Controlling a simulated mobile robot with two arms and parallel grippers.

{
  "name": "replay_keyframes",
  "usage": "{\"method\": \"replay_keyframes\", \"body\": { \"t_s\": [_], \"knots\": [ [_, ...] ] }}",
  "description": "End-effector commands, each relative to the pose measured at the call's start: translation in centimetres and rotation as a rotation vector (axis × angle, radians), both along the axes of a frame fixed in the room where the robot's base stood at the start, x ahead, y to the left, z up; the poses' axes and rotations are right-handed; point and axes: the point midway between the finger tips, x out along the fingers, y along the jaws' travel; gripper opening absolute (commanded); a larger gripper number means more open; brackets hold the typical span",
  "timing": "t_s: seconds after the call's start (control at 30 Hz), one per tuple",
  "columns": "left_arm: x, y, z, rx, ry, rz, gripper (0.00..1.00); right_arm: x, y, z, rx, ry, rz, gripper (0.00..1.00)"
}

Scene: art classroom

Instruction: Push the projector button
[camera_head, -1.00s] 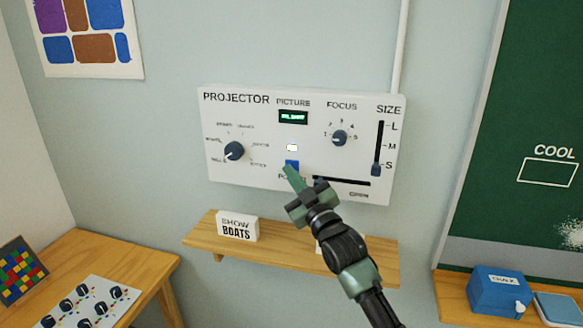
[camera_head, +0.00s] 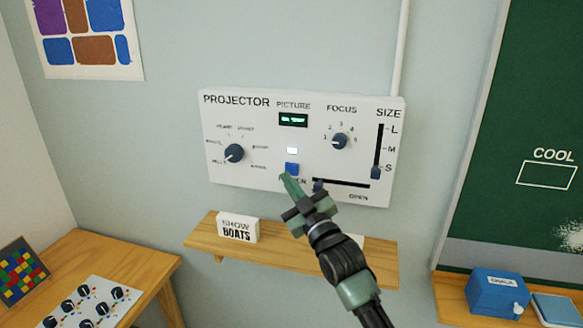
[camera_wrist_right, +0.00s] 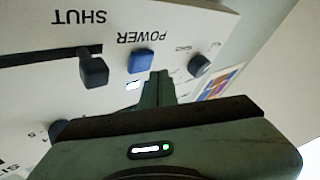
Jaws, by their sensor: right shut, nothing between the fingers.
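The white projector panel (camera_head: 260,110) is on the wall. Its blue power button (camera_head: 292,168) is at the lower middle, below a small lit lamp (camera_head: 292,151). My right gripper (camera_head: 286,178) is shut and empty, its tips just below the button in the head view. I cannot tell whether they touch the panel. In the right wrist view, which shows the panel upside down, the blue button (camera_wrist_right: 141,61) stands clear of the green fingers (camera_wrist_right: 159,78). The lamp is lit there too. My left gripper is not in view.
The panel also has a picture dial (camera_head: 234,152), a focus knob (camera_head: 340,141), a size slider (camera_head: 376,172) and a horizontal slider (camera_head: 319,184) close to my right gripper. A wooden shelf (camera_head: 280,251) with a "SHOW BOATS" sign (camera_head: 238,228) juts out below.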

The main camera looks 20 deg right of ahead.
Motion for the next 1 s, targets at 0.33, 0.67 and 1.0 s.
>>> {"method": "replay_keyframes", "body": {
  "t_s": [0.33,0.67,1.0],
  "knots": [
    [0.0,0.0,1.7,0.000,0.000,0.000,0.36,-3.0,2.0,0.2,0.003,0.001,0.000,0.00],
    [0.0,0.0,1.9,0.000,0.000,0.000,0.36,-3.8,2.5,0.1,0.000,0.000,-0.001,0.00],
    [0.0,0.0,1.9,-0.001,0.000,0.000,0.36,-3.8,2.5,0.1,0.000,0.000,-0.001,0.00]
  ]
}}
